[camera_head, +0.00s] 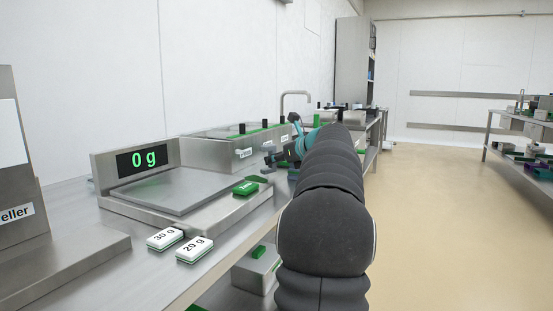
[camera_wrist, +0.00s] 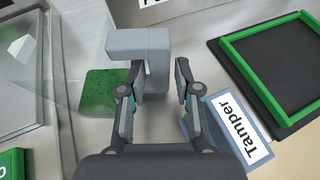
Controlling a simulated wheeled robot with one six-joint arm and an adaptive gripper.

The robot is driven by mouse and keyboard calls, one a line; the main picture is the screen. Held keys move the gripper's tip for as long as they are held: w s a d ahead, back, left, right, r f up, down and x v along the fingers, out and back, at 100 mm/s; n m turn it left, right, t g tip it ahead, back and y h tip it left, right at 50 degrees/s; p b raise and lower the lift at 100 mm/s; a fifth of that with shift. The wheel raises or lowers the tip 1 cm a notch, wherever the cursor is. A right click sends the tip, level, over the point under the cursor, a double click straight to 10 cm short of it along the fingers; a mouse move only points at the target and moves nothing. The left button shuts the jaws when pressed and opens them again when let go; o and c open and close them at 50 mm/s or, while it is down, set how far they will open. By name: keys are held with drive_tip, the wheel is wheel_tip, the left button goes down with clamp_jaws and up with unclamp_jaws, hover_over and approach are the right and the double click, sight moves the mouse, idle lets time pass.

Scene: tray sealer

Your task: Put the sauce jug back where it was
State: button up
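In the wrist view my gripper (camera_wrist: 160,72) is open, its two fingers on either side of the stem of a grey angular piece (camera_wrist: 140,42). The stem looks clear of the right finger; contact with the left finger cannot be told. I cannot tell whether this grey piece is the sauce jug or part of it, and no other clear jug shows. A green translucent square (camera_wrist: 103,95) lies at its left. In the head view my gripper (camera_head: 278,153) is partly hidden by my own arm, over the bench beyond the scale.
A scale (camera_head: 160,185) reading 0 g stands on the steel bench (camera_head: 225,250), with tiles labelled 30 g (camera_head: 165,238) and 20 g (camera_head: 195,249) before it. In the wrist view, a "Tamper" label (camera_wrist: 238,125) and a green-framed dark tray (camera_wrist: 275,65) lie at right.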

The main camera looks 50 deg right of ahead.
drive_tip(key=shift+r, duration=0.1)
drive_tip(key=shift+r, duration=0.25)
drive_tip(key=p+v, duration=0.1)
drive_tip(key=v, duration=1.1)
drive_tip(key=shift+p, duration=0.3)
